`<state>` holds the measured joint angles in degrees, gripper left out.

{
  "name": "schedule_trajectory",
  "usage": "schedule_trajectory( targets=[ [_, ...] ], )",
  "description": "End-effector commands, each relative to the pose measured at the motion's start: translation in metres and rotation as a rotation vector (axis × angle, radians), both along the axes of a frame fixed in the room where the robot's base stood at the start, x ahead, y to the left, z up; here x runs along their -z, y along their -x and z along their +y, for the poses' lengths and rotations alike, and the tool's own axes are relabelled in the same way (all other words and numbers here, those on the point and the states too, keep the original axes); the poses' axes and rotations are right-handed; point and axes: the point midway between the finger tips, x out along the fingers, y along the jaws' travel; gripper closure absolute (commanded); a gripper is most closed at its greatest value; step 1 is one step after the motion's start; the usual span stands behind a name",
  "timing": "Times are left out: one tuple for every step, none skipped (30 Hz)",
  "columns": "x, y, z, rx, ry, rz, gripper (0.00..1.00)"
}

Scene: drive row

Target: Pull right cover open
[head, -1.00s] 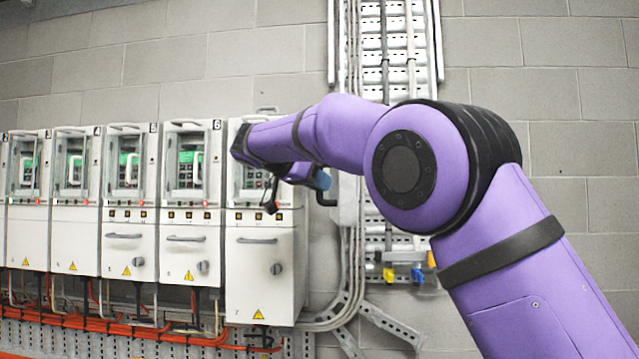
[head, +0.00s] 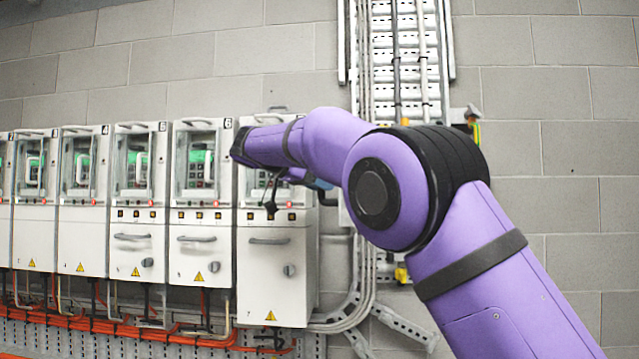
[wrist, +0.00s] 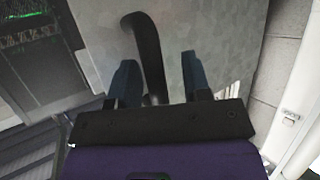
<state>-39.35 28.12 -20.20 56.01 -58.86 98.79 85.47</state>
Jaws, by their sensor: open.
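The right cover is the clear, framed front on the upper part of the rightmost cabinet (head: 275,262); in the head view my purple arm hides most of it. In the wrist view a dark curved handle (wrist: 148,52) stands out from a grey metallic face. My gripper (wrist: 160,75) is open, with one dark blue finger on each side of the handle's lower end. The handle lies nearer the left finger. I cannot tell whether either finger touches it. In the head view the gripper is mostly hidden behind my wrist.
A row of similar white cabinets, with cabinet 6 (head: 202,250) adjacent, runs left along the block wall (head: 540,150). Orange cables (head: 120,325) run below them. A cable tray (head: 405,55) and grey conduits (head: 362,270) stand right of the rightmost cabinet.

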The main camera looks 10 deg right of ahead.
Motion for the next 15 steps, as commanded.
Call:
schedule_trajectory(
  targets=[
    [0.000, 0.000, 0.001, -0.001, 0.000, 0.000, 0.56],
    [0.000, 0.000, 0.001, -0.001, 0.000, 0.000, 0.56],
    [0.000, 0.000, 0.001, -0.001, 0.000, 0.000, 0.56],
    [0.000, 0.000, 0.001, -0.001, -0.001, 0.000, 0.56],
    [0.000, 0.000, 0.001, -0.001, -0.001, 0.000, 0.56],
    [0.000, 0.000, 0.001, -0.002, -0.001, 0.000, 0.56],
    [0.000, 0.000, 0.002, -0.002, -0.001, 0.000, 0.56],
    [-0.001, 0.001, 0.003, -0.002, -0.001, 0.000, 0.56],
    [-0.001, 0.001, 0.004, -0.002, -0.001, 0.000, 0.56],
    [-0.002, 0.001, 0.006, -0.002, 0.000, -0.001, 0.56],
    [-0.003, 0.002, 0.009, -0.002, 0.000, -0.001, 0.56],
    [-0.005, 0.003, 0.014, -0.003, 0.000, -0.001, 0.56],
    [-0.006, 0.004, 0.018, -0.003, -0.001, -0.002, 0.56],
    [-0.008, 0.005, 0.022, -0.005, -0.001, -0.002, 0.56],
    [-0.011, 0.008, 0.028, -0.003, -0.002, -0.002, 0.56]
  ],
)
